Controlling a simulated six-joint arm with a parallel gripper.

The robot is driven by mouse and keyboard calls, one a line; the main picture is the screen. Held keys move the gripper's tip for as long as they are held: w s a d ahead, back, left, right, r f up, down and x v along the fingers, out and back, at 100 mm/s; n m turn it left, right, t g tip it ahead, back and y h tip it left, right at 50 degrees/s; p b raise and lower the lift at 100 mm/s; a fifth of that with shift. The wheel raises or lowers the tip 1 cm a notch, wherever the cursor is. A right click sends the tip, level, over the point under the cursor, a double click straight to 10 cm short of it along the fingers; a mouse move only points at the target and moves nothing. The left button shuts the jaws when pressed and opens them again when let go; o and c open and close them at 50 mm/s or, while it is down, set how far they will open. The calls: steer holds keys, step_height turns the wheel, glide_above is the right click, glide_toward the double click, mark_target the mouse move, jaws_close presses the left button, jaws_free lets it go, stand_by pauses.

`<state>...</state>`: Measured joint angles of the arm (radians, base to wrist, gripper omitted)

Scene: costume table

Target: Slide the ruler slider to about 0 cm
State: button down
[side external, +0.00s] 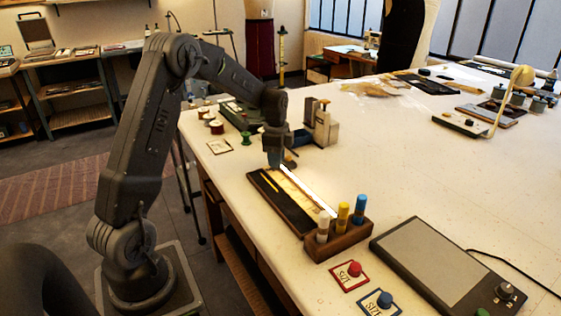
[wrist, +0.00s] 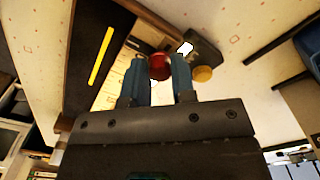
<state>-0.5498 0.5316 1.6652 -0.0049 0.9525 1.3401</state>
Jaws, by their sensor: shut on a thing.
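The ruler (side external: 300,197) is a pale, brightly lit strip beside a dark board (side external: 283,206) with a thin yellow line. My gripper (side external: 279,165) is low over the far end of the ruler. In the wrist view my gripper (wrist: 161,68) has its two blue-grey fingers closed on the red slider knob (wrist: 159,66). The ruler also shows in the wrist view (wrist: 113,88), left of the fingers, with faint marks. The scale numbers are too small to read, and the fingers hide the slider in the side view.
A wooden block (side external: 337,243) with white, yellow and blue pegs stands at the ruler's near end. A grey-screened device (side external: 440,262) and two cards with red (side external: 354,269) and blue (side external: 384,299) knobs lie nearer. A beige machine (side external: 322,127) stands behind.

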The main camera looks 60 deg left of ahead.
steer(key=shift+a, duration=0.35)
steer(key=c, duration=1.3)
jaws_free()
steer(key=o, duration=0.4)
steer(key=shift+d, duration=0.1)
steer(key=shift+c, duration=0.2)
step_height(320, 180, up, 14)
